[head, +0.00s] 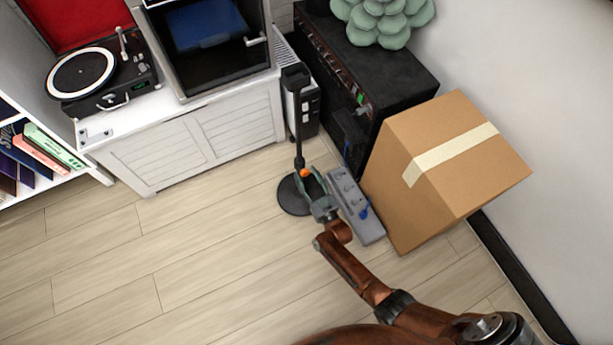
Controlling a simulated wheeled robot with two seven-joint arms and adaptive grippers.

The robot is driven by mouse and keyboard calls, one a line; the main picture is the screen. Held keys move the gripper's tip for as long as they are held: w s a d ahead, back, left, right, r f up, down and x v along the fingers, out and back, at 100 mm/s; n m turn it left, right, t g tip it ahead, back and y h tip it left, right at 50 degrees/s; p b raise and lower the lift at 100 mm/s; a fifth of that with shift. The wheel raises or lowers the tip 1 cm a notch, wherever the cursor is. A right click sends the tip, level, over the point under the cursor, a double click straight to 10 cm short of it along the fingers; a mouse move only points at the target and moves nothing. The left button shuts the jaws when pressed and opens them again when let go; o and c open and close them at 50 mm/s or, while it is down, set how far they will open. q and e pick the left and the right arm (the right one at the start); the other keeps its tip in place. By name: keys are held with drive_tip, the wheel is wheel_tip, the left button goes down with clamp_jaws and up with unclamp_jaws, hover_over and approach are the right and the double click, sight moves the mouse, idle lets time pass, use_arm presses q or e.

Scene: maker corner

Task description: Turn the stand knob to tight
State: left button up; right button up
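A dark stand stands on the floor in the middle of the head view, with an upright black pole (298,125) on a round black base (287,197). The small orange stand knob (305,173) is low on the pole. My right gripper (309,181) reaches in from the lower right, with its grey-green fingers at the knob. The fingers partly cover the knob and the base. It is too small to tell whether they grip the knob or only flank it. The knob's setting cannot be read. My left gripper is out of view.
A grey pedal-like unit (347,196) lies just right of the gripper. A cardboard box (415,210) and a black amplifier-like cabinet (400,85) stand to the right. A white cabinet (200,130) with a turntable (85,75) is at left. The left floor is clear.

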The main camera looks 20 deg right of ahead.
drive_tip(key=c, duration=1)
